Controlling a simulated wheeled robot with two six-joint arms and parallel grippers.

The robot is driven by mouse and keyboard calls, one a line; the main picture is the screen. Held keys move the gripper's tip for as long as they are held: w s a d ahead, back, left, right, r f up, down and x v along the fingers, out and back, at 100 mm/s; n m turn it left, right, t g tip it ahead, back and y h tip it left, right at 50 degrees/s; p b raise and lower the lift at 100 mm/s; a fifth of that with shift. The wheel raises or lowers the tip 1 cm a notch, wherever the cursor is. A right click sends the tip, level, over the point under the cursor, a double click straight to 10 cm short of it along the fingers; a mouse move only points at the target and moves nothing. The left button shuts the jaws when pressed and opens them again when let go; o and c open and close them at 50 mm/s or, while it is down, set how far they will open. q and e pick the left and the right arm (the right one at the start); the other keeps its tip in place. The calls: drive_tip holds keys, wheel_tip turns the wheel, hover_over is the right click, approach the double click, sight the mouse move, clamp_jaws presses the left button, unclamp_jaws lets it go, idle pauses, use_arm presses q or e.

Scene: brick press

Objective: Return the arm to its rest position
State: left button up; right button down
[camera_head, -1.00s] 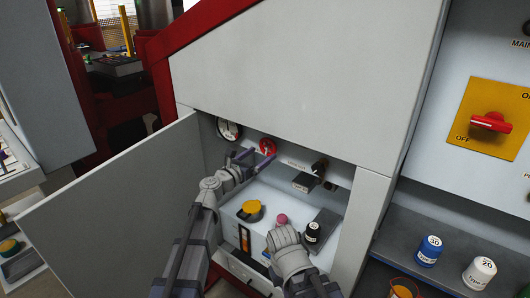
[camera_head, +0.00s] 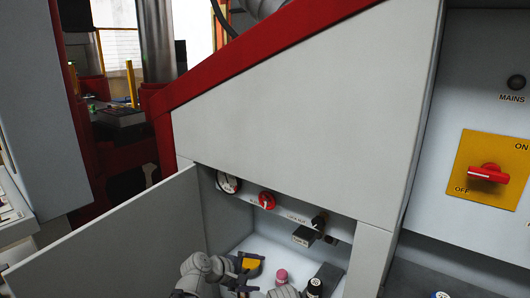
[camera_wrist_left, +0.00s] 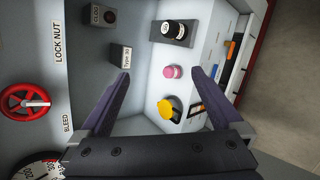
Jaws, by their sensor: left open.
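My left gripper (camera_head: 243,275) is low in the head view, inside the open cabinet bay, below the red bleed knob (camera_head: 267,200) and in front of the yellow-topped item (camera_head: 250,265). In the left wrist view its two dark fingers (camera_wrist_left: 160,75) are spread apart with nothing between the tips. There the red bleed knob (camera_wrist_left: 25,103) is off to the left, clear of the fingers. Part of my right arm shows at the bottom edge of the head view; its fingers are not visible.
The open cabinet door (camera_head: 115,240) stands left of my arm. A pink item (camera_head: 281,277) and a dark bottle (camera_head: 314,288) are in the bay. A gauge (camera_head: 228,182) and a "Type 30" block (camera_head: 304,236) are on the panel above. A red mains switch (camera_head: 488,173) is at right.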

use_arm(q)
drive_tip(key=s+a+f+m+g+y, duration=0.3)
drive_tip(key=s+a+f+m+y, duration=0.1)
drive_tip(key=s+a+m, duration=0.3)
drive_tip(key=s+a+f+m+g+y, duration=0.35)
drive_tip(key=s+a+f+m, duration=0.2)
drive_tip(key=s+a, duration=0.2)
drive_tip(key=s+d+r+m+y, duration=0.1)
drive_tip(key=s+d+m, duration=0.15)
drive_tip(key=d, duration=0.35)
drive_tip(key=s+d+m+y, duration=0.1)
drive_tip(key=s+d+m, duration=0.1)
drive_tip(key=s+d, duration=0.3)
wheel_tip(320, 180, up, 12)
drive_tip(key=w+p, duration=0.1)
drive_tip(key=p, duration=1.1)
drive_tip(key=shift+w+d+n, duration=0.15)
drive_tip(key=shift+d+n, duration=0.15)
drive_tip(key=shift+d, duration=0.15)
